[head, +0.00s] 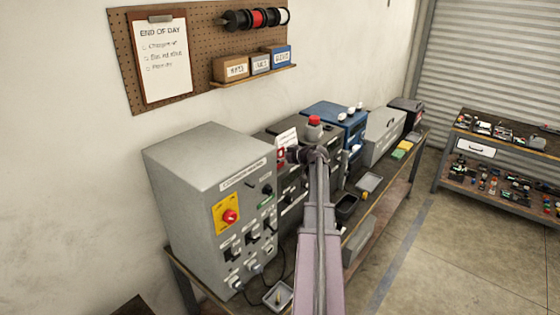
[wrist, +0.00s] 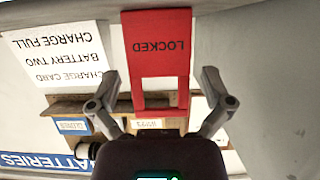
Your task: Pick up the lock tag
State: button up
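The lock tag (wrist: 158,45) is a flat red plate lettered LOCKED, upside down in the wrist view, with a red frame-like lower part. In the head view a small red patch, probably the tag (head: 281,157), shows at the front of a grey unit beside my gripper (head: 300,154). In the wrist view my gripper (wrist: 160,82) is open, its two fingers spread on either side of the tag's lower part with gaps on both sides. Whether the tag lies between the fingertips or beyond them I cannot tell.
A white card (wrist: 58,52) about charging is beside the tag. A large grey control cabinet (head: 205,185) stands left of my arm on the bench. A blue unit (head: 338,118) and trays (head: 369,182) lie beyond. A shelf (head: 500,155) stands right across clear floor.

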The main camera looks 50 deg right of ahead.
aim_at(280, 149)
jog(key=c, duration=0.7)
jog(key=shift+r, duration=0.15)
notch_tip(280, 149, up, 3)
jog(key=p, duration=0.3)
jog(key=s+d+r+p, duration=0.1)
jog(key=s+p, duration=0.1)
jog(key=s, duration=1.4)
jog(key=shift+d+r, duration=0.3)
jog(key=shift+r, duration=0.05)
